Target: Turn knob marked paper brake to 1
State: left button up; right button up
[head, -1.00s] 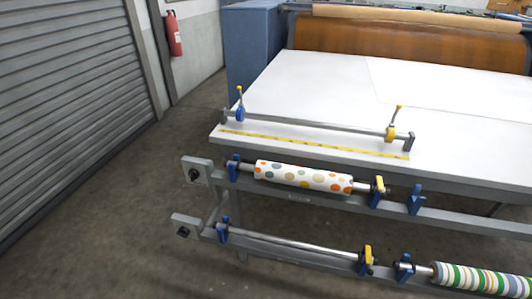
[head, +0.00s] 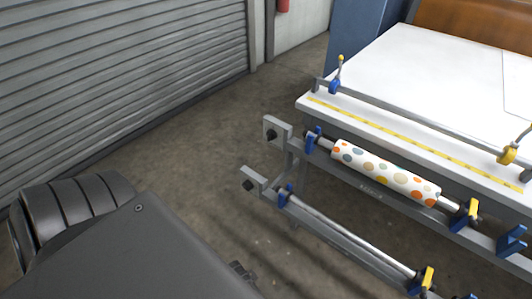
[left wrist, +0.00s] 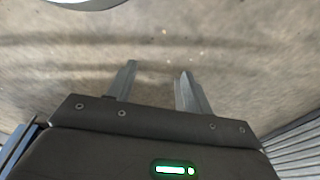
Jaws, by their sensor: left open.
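Two dark knobs show in the head view on the left ends of the press rails. The upper knob (head: 271,135) sits on a grey end plate at the upper rail. The lower knob (head: 248,185) sits on the end of the lower rail. I cannot read any marking or setting, so I cannot tell which is the paper brake. My left gripper (left wrist: 158,70) is open and empty above bare floor in the left wrist view, with no knob near its fingers. My right gripper is out of view.
A dotted paper roll (head: 385,173) rests on the upper rail, and a bare bar (head: 350,235) lies along the lower one. The white press table (head: 440,75) stands behind. A roller shutter (head: 120,70) is at left. Concrete floor (head: 200,160) between is clear.

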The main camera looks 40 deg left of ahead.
pick_arm(q)
jog(key=w+a+r+t, duration=0.1)
jog(key=w+r, duration=0.1)
jog(key=r, duration=0.7)
jog(key=w+a+r+t, duration=0.1)
jog(key=w+r, duration=0.1)
jog(key=r, duration=0.6)
jog(key=n+t, duration=0.2)
jog(key=t, duration=1.2)
send_near(268, 134)
jog(key=shift+y, duration=0.3)
jog(key=w, duration=0.3)
jog(key=w+p, duration=0.1)
jog(key=w, duration=0.5)
jog(key=shift+d+r, duration=0.1)
jog(key=shift+r, duration=0.15)
